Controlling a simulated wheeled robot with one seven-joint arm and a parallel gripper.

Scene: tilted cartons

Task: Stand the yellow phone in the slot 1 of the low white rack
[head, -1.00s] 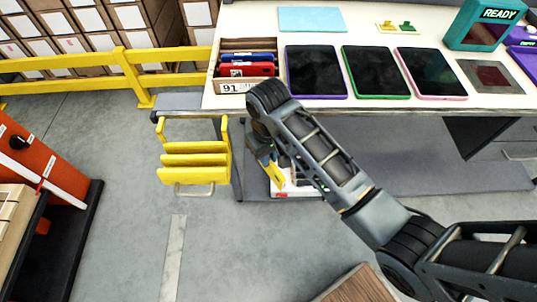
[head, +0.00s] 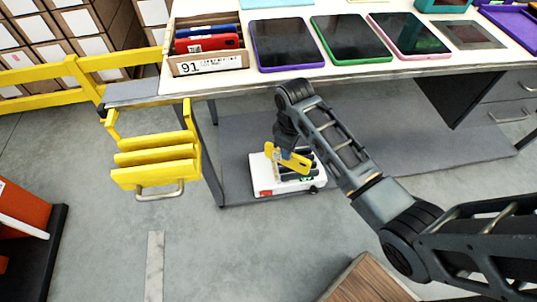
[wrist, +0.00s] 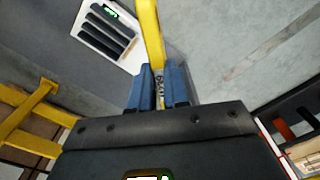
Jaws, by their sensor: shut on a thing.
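The yellow phone (head: 292,160) is held in my gripper (head: 283,147), tilted, above and in front of the low white rack in the head view. In the wrist view the phone (wrist: 151,40) stands out edge-on between the two blue fingers of my gripper (wrist: 158,88). The low white rack (head: 264,181) sits on the grey shelf under the table. In the wrist view the rack (wrist: 84,38) lies left of the phone, with several dark slots and a small green display. The phone and gripper hide part of the rack in the head view; slot numbers cannot be read.
A yellow stepped rack (head: 155,160) hangs at the table's left end. The white table (head: 350,75) above holds a carton (head: 208,66) marked 91 with phones, and several tablets. A wooden top (head: 362,283) is at the bottom. Grey floor (head: 200,255) is free in front.

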